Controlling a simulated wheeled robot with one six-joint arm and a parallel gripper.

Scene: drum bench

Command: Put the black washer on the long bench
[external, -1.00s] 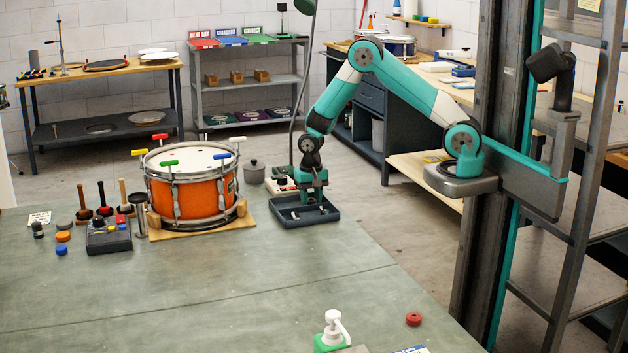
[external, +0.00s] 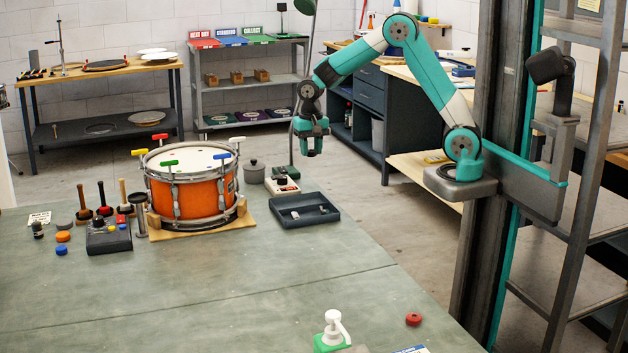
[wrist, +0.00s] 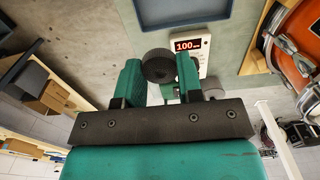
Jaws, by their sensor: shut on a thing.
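My gripper (external: 311,150) is raised above the far edge of the green-topped bench (external: 230,290), pointing down. In the wrist view my gripper (wrist: 160,75) is shut on the black washer (wrist: 158,64), a dark ridged disc between the two teal fingers. In the external view the washer is too small to make out clearly. A wood-topped bench (external: 440,76) with dark drawers runs along the back right, partly behind my arm. I cannot tell which bench is the one called long.
A dark tray (external: 306,222) with small parts lies below my gripper. A thin lamp stem stands close by.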

